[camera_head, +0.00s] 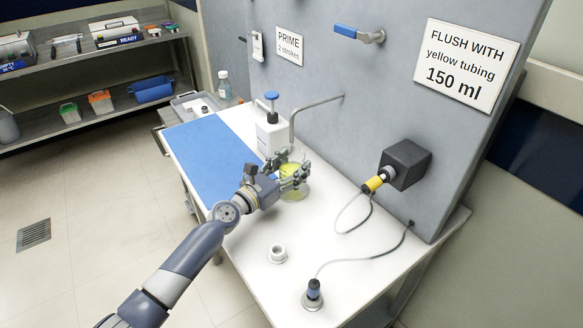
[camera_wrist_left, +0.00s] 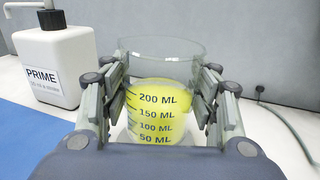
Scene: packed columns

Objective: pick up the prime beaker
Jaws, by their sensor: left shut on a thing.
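The clear beaker (camera_head: 294,193) with yellow liquid stands upright under the bent spout of the grey panel. In the left wrist view the beaker (camera_wrist_left: 163,116) has marks from 50 to 200 ML, and the liquid reaches a little above the 200 mark. My left gripper (camera_head: 289,174) is shut on the beaker, with a finger on each side of its wall. Fingers of the left gripper (camera_wrist_left: 166,88) hide parts of its sides. I cannot tell whether its base touches the bench. My right gripper is not in view.
A white PRIME bottle (camera_head: 270,135) with a blue pump top stands close behind the beaker. The metal spout (camera_head: 314,105) arches above it. A blue mat (camera_head: 208,152) lies left on the white bench. A white ring (camera_head: 277,254) and a tubed connector (camera_head: 313,292) stand nearer.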

